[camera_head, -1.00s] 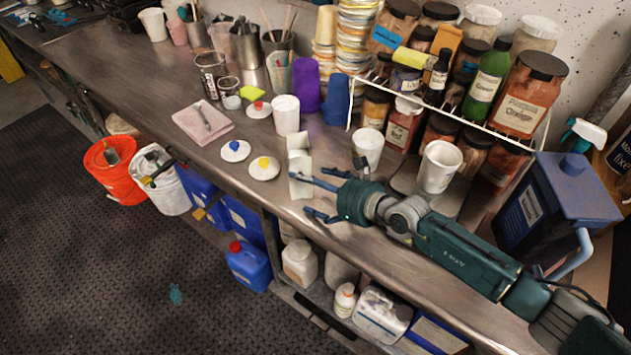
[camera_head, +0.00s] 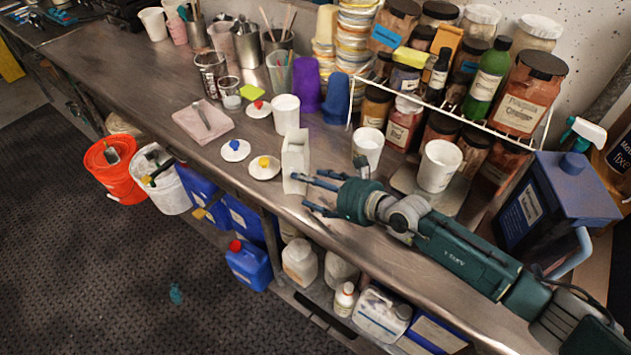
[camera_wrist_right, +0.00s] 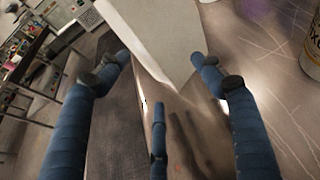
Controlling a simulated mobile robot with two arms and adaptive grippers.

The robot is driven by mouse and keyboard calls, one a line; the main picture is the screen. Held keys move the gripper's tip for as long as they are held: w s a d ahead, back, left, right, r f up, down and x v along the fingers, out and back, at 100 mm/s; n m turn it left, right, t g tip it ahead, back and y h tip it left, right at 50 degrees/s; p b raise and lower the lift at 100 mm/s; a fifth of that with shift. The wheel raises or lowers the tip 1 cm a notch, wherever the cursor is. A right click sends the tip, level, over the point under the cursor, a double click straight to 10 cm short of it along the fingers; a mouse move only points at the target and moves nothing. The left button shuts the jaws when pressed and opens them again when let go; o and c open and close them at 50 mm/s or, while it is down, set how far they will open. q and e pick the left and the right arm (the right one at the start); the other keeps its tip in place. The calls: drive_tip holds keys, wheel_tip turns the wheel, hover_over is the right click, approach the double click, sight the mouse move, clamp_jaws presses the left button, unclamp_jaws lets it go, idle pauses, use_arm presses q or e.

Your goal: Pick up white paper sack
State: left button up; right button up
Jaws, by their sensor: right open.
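The white paper sack (camera_head: 296,161) stands upright on the metal counter, near its front edge. It also shows in the right wrist view (camera_wrist_right: 165,38), at the top middle, just beyond my fingers. My right gripper (camera_head: 313,192) is open, with its blue fingertips close to the sack's right side. In the right wrist view the spread fingers (camera_wrist_right: 160,80) point toward the sack, with nothing held between them. I cannot tell whether a fingertip touches it. My left gripper is not in view.
White cups (camera_head: 367,147) and a scale with a cup (camera_head: 438,165) stand behind my right arm. Paint-dabbed lids (camera_head: 235,150) lie left of the sack. A wire rack (camera_head: 450,115) with jars stands at the back. The counter edge (camera_head: 262,200) is close in front.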

drive_tip(key=o, duration=0.3)
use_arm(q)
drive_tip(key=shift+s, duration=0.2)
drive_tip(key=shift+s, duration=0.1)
use_arm(e)
drive_tip(key=shift+d, duration=0.1)
